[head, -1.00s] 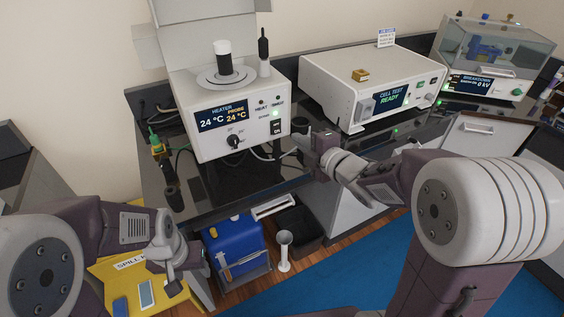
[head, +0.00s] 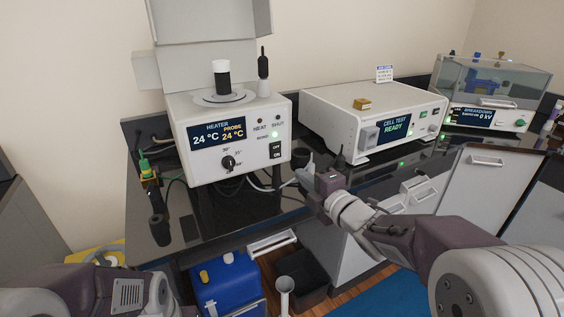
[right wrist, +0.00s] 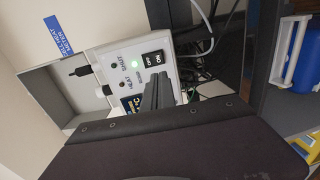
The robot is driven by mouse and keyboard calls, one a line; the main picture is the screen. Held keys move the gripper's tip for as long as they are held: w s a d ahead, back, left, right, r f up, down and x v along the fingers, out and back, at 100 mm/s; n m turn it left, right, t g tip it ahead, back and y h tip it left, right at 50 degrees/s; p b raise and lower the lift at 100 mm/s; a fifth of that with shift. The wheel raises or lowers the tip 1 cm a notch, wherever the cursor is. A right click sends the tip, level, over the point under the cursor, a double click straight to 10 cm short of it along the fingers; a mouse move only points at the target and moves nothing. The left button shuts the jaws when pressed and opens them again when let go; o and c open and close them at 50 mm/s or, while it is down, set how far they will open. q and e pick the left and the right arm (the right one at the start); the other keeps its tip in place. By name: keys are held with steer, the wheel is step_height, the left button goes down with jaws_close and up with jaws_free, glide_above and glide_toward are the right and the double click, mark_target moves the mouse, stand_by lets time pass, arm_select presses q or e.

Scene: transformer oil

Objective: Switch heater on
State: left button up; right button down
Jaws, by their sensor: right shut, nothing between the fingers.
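The white heater (head: 181,172) stands on the black bench. Its display (head: 217,134) reads 24 °C and PROBE 24 °C. On its front are a dark knob (head: 228,163), a lit green lamp (head: 275,135) and a black OFF/ON rocker switch (head: 276,151). The HEAT lamp looks dark. My right gripper (head: 303,179) is shut and empty, in front of the heater, right of and below the switch in the head view. In the right wrist view, its dark finger (right wrist: 158,88) overlaps the panel just below the switch (right wrist: 154,58); contact is not visible. My left arm shows at lower left; its fingertips are cut off.
The cell test unit (head: 330,104) stands to the right, with the breakdown tester (head: 487,118) beyond. Cables lie around the heater. The bench (head: 196,226) front is mostly clear.

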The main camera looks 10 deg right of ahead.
mark_target(277, 157)
steer(key=p+x, duration=0.1)
steer(key=x, duration=1.1)
